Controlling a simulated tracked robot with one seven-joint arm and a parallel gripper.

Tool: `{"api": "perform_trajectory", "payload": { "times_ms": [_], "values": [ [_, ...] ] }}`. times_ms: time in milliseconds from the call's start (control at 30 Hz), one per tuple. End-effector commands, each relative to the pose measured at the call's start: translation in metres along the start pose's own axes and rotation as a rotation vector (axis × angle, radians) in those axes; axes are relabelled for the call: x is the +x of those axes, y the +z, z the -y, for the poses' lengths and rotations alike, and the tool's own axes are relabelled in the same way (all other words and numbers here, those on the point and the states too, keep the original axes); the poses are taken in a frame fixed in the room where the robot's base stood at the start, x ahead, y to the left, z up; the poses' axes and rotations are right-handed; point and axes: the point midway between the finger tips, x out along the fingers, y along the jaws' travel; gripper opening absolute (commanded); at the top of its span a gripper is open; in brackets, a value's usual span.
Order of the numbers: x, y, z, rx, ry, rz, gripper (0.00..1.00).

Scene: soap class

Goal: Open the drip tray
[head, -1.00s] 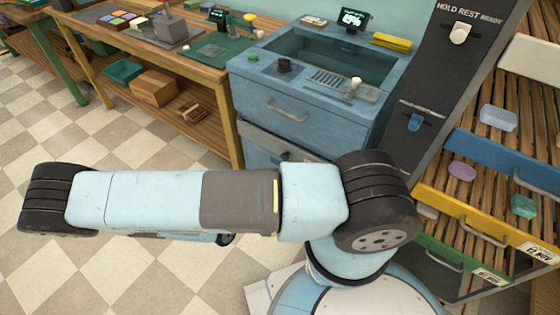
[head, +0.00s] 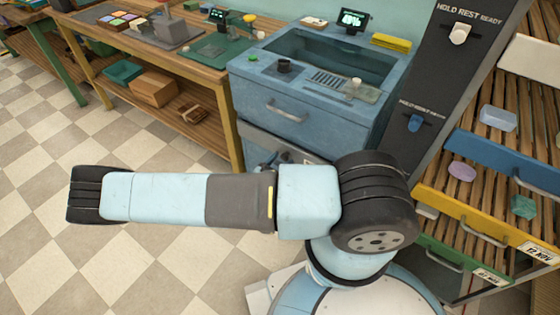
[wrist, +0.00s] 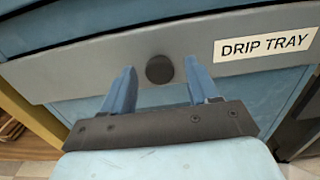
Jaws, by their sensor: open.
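The drip tray (wrist: 110,72) fills the upper wrist view as a grey front panel with a "DRIP TRAY" label at its right. A round dark knob (wrist: 160,69) sits on the panel. My gripper (wrist: 160,78) is open, with one blue finger on each side of the knob, slightly below it in the picture. I cannot tell whether the fingers touch the panel. In the head view, the grey panel (head: 252,131) shows low on the blue sink cabinet (head: 262,97), below a drawer with a bar handle (head: 286,110). My arm hides part of the lower cabinet.
A wooden workbench (head: 237,130) stands left of the cabinet. A rack with a yellow-fronted drawer (head: 450,211) and a blue-fronted drawer (head: 510,160), holding soaps, stands at the right, close to my arm. The checkered floor (head: 60,130) at left is free.

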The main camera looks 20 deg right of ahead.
Motion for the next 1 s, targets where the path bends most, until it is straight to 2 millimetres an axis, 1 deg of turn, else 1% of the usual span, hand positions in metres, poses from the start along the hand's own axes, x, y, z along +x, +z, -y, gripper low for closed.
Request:
{"api": "perform_trajectory", "payload": {
  "times_ms": [133, 433, 467, 1000],
  "values": [
    [0.0081, -0.0004, 0.0003, -0.001, 0.0, 0.0, 0.6],
    [0.0097, -0.0002, 0.0001, -0.001, 0.0, -0.001, 0.6],
    [0.0097, -0.0002, 0.0001, -0.001, 0.0, -0.001, 0.58],
    [0.0097, -0.0002, 0.0007, -0.001, -0.001, -0.001, 0.06]
  ]
}}
